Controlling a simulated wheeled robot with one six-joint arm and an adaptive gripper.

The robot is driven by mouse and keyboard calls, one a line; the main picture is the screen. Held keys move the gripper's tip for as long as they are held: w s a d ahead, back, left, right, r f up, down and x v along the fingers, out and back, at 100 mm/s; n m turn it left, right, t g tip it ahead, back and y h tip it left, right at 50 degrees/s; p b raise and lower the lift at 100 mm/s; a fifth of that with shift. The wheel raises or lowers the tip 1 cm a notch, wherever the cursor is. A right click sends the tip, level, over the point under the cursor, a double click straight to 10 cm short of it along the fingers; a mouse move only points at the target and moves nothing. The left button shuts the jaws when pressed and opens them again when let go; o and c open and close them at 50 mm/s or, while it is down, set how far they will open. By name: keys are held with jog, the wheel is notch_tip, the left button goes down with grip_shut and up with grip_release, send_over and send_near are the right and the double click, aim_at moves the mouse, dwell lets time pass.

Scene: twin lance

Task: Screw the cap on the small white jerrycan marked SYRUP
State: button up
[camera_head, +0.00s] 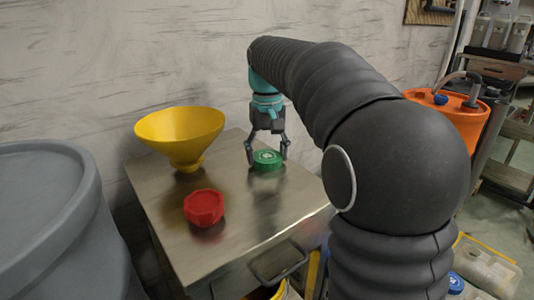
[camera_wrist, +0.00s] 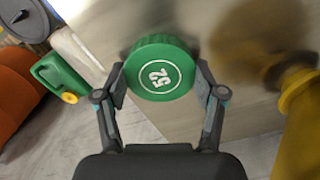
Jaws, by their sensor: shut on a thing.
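My gripper (camera_head: 267,156) is shut on a green screw cap (camera_head: 267,160) over the steel cabinet top. In the wrist view the green cap (camera_wrist: 160,70) sits between both fingertips of my gripper (camera_wrist: 162,84), its white ringed number facing the camera. The number reads like 52 or 25. The cap is at or just above the steel; I cannot tell if it touches. A red cap (camera_head: 204,207) lies apart on the same top. No SYRUP marking is readable. Whitish canisters (camera_head: 517,36) stand far off at the upper right.
A yellow funnel (camera_head: 180,135) stands at the back left of the steel cabinet top (camera_head: 240,225). A grey barrel (camera_head: 45,220) is at the left. An orange drum (camera_head: 450,118) stands behind my arm. The wrist view shows a green container (camera_wrist: 62,75) with a yellow part.

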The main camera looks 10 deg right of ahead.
jog(key=shift+r+p, duration=1.1)
jog(key=shift+r, duration=2.3)
